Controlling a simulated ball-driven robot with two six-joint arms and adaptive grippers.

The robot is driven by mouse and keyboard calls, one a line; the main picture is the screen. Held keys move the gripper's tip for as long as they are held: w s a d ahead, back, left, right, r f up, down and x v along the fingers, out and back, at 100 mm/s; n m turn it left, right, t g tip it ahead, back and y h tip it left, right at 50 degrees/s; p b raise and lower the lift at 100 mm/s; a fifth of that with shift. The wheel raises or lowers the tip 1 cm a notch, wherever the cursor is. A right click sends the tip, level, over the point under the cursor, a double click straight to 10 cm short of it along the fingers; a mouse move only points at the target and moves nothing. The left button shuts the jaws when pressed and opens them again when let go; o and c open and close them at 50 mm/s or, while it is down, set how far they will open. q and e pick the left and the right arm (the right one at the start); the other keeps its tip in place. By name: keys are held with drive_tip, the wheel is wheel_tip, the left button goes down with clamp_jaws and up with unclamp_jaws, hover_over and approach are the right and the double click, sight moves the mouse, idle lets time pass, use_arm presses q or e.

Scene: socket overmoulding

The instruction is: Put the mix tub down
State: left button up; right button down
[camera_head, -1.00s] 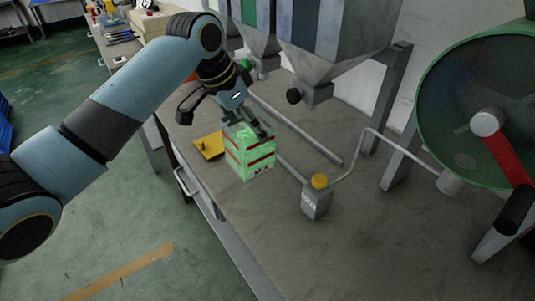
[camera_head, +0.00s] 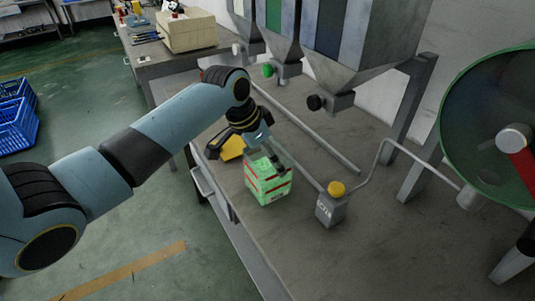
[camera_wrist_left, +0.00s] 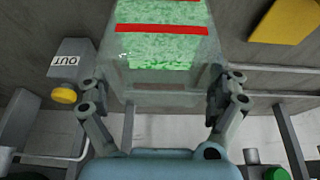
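The mix tub (camera_head: 268,185) is a clear square tub with green granules and red bands. It stands upright on or just above the grey bench, near its front edge; I cannot tell if its base touches. My left gripper (camera_head: 268,158) reaches down to its top from the left. In the left wrist view the tub (camera_wrist_left: 165,60) sits between the two fingers of my left gripper (camera_wrist_left: 163,100), which press on its opposite sides. My right gripper is in neither view.
A grey box marked OUT with a yellow knob (camera_head: 336,189) stands right of the tub. A yellow plate (camera_head: 231,148) lies behind it. Hoppers (camera_head: 345,40) and a green drum (camera_head: 490,125) stand farther back and right. The bench (camera_head: 330,260) in front is clear.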

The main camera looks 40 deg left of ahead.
use_arm(q)
drive_tip(key=v, duration=1.2)
drive_tip(key=shift+p, duration=0.3)
drive_tip(key=shift+r, duration=0.15)
